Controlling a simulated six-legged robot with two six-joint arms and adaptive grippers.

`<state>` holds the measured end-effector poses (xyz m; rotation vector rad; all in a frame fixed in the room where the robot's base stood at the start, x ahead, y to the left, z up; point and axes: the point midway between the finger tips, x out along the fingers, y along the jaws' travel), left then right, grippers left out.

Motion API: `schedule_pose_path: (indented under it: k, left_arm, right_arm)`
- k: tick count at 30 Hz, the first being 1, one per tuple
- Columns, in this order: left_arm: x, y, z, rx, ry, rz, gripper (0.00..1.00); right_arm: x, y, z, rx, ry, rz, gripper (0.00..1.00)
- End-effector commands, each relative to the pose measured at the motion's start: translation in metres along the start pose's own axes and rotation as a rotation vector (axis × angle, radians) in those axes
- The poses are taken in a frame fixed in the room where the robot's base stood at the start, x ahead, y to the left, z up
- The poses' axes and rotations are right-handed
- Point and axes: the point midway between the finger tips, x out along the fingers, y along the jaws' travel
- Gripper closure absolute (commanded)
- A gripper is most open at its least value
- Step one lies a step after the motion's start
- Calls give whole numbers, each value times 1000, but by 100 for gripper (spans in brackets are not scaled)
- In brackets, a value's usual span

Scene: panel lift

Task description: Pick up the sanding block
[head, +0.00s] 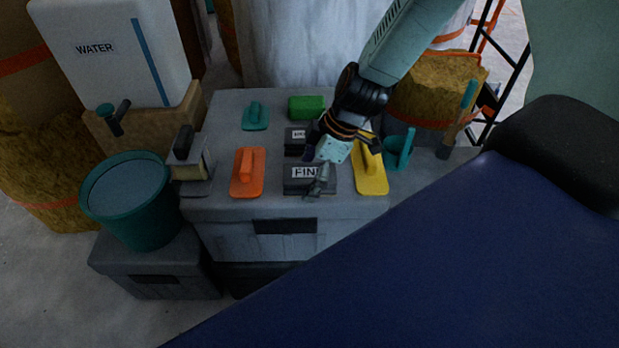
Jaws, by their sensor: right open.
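My right gripper (319,182) reaches down from the upper right and is open. Its fingers are over a dark block with a white label starting "FIN" (296,187), covering the label's end; I cannot tell whether they touch it. A similar dark labelled block (294,141) lies just behind, partly hidden by the gripper. A plain green block (306,106) lies further back. Which of these is the sanding block is not certain from the picture. All lie on a grey chest (223,204). My left gripper is not in view.
An orange float (247,174) lies left of the labelled block and a yellow float (371,178) close on its right. A small teal float (256,116) lies behind. A teal bucket (130,195) and a water tank (110,65) stand at left.

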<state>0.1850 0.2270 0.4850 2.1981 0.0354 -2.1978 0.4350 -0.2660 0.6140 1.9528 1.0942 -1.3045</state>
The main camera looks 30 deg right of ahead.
Motion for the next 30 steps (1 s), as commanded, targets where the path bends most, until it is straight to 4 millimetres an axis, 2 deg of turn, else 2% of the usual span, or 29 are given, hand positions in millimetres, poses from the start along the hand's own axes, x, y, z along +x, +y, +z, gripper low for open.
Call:
schedule_pose_path:
  k: [17,30]
  left_arm:
    - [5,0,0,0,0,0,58]
    - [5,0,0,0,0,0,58]
  right_arm:
    - [3,0,1,2,0,0,12]
    - [3,0,1,1,0,0,48]
